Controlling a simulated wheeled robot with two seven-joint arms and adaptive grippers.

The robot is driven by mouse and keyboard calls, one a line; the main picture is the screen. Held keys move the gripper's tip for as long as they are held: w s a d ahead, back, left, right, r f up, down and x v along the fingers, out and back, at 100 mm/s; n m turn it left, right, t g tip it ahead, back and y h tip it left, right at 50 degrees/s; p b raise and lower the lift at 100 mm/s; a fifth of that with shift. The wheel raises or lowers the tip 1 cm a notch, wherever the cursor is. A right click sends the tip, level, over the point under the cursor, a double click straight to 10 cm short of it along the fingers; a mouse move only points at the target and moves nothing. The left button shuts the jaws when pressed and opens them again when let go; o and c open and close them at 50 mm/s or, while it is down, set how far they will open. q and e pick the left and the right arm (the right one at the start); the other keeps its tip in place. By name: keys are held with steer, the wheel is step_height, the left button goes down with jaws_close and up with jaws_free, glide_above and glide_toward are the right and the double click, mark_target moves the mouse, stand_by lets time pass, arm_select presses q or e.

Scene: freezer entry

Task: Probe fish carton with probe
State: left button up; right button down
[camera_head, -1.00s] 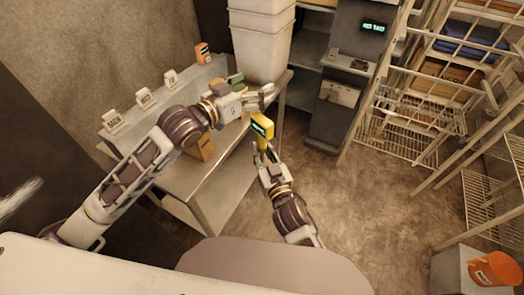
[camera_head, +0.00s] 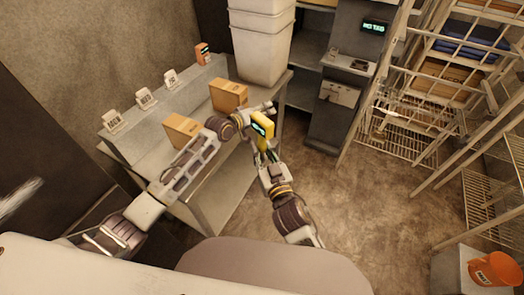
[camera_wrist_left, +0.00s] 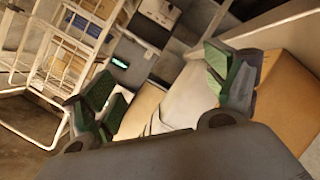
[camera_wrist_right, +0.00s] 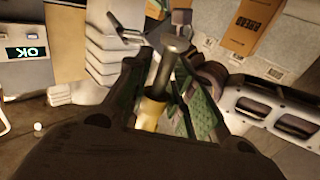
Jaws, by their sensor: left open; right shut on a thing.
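In the right wrist view the probe's yellow handle (camera_wrist_right: 150,113) and grey shaft show between the fingers. My left gripper (camera_head: 264,109) is open beside the probe's top; contact cannot be told. Two brown cartons stand on the bench: one at the back (camera_head: 229,95) and one nearer (camera_head: 181,130). A carton marked BREAD (camera_wrist_right: 257,28) shows in the right wrist view. I cannot read which carton is fish.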

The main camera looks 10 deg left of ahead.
arm_select(q)
steer(key=s+a+f+n+g+y, duration=0.1)
steer(key=s+f, duration=0.1)
steer(key=f, duration=0.9)
steer(key=s+a+f+n+g+y, duration=0.1)
steer(key=f, duration=1)
steer(key=s+a+f+g+y, duration=0.1)
steer(key=s+a+f+g, duration=0.1)
steer(key=s+f, duration=0.65)
steer(key=s+a+f+g+y, duration=0.15)
steer(key=s+f, duration=0.35)
steer(key=f, duration=0.6)
steer(key=s+a+f+m+g+y, duration=0.1)
steer(key=s+a+f, duration=0.1)
steer(key=s+f, duration=0.45)
steer(key=s+a+f+m+g, duration=0.1)
steer(key=s+a+f+m, duration=0.15)
steer(key=s, duration=0.65)
steer(key=s+a+f+m+g+y, duration=0.1)
steer(key=s+a+f, duration=0.1)
steer(key=s+f, duration=0.45)
steer(key=s+a+f+m+g, duration=0.1)
steer(key=s+a+f+m, duration=0.1)
steer(key=s, duration=1.1)
steer(key=s+a+f+m+g, duration=0.1)
steer(key=s+a+f, duration=0.1)
steer(key=s, duration=1)
steer(key=shift+s+f+m+y, duration=0.35)
steer(key=shift+s+f, duration=0.05)
steer(key=shift+g, duration=0.25)
